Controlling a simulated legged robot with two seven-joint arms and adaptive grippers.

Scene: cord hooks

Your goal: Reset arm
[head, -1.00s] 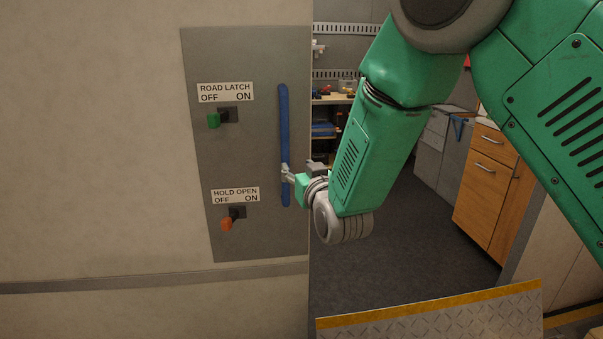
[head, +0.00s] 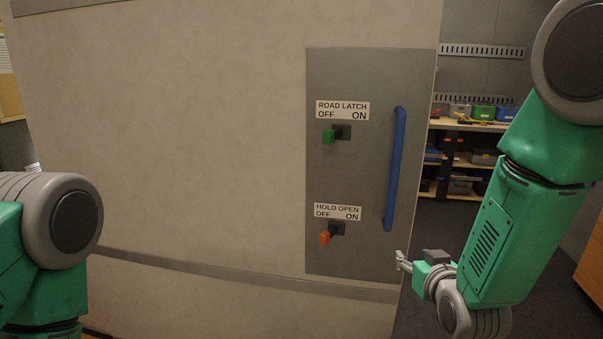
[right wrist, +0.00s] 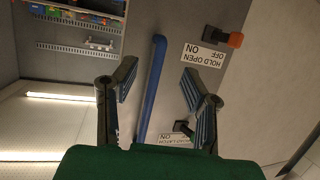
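My right gripper (head: 401,261) is to the right of and below the blue handle (head: 395,170), apart from it. In the right wrist view its fingers (right wrist: 158,70) are spread with nothing between the pads, and the blue handle (right wrist: 152,88) shows beyond them. The handle is upright on a grey panel (head: 360,265). The green ROAD LATCH lever (head: 328,137) and the orange HOLD OPEN lever (head: 324,239) both point left, to the OFF side. The orange lever also shows in the right wrist view (right wrist: 235,40). My left arm shows at the left edge; its gripper is out of view.
The panel is on a broad beige door or wall (head: 200,150) with a grey strip (head: 230,268) low across it. Right of its edge, shelves (head: 470,125) with bins and tools stand in a room. A wooden cabinet (head: 590,275) is at the far right.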

